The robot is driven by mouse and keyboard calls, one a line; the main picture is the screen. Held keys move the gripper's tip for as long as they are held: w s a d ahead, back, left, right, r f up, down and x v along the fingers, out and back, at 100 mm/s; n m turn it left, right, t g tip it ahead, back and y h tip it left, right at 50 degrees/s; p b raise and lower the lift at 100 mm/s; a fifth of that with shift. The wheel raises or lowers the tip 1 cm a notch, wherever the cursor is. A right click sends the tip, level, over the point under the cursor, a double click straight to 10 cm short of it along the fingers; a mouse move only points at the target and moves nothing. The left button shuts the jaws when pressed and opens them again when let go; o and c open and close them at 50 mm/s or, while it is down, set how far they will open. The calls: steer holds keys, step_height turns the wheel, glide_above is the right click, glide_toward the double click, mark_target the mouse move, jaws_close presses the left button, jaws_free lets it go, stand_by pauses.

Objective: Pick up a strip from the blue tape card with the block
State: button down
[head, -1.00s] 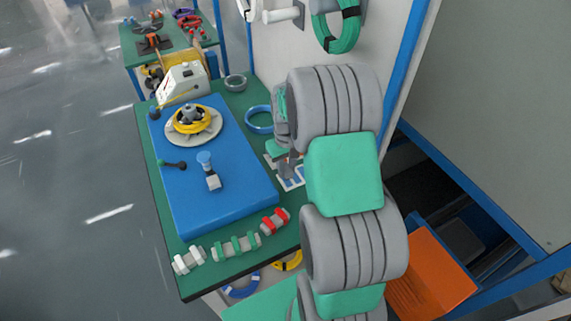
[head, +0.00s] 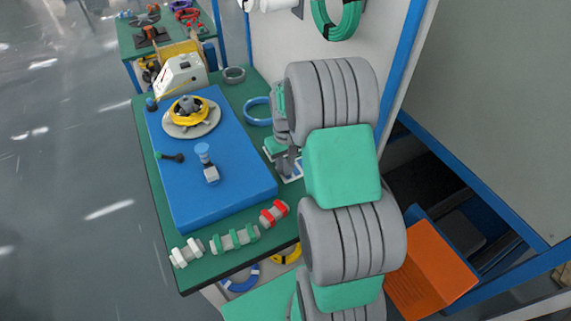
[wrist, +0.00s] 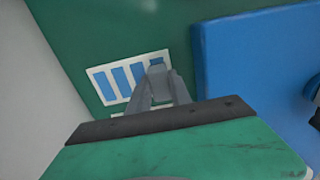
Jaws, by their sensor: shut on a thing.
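The tape card (wrist: 97,74) is a white frame with several blue strips, lying flat on the green bench top in the wrist view. My gripper (wrist: 158,82) is shut on a small grey block (wrist: 157,71), at the card's right end. The block overlaps the card there; I cannot tell if it touches a strip. In the head view my gripper (head: 284,168) is over the card (head: 297,170), hiding much of it.
A thick blue board (head: 190,208) fills much of the bench, with a yellow coil (head: 187,112) on a round holder. A blue ring (head: 251,112) lies behind my gripper. Green, white and red clamps line the front edge. A grey wall rises beside the bench.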

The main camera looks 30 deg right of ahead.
steer(key=shift+s+f+b, duration=0.1)
steer(key=shift+f+b, duration=0.2)
steer(key=shift+f, duration=0.25)
stand_by(0.9)
step_height(320, 180, up, 8)
steer(key=p, duration=0.5)
steer(key=shift+r, duration=0.1)
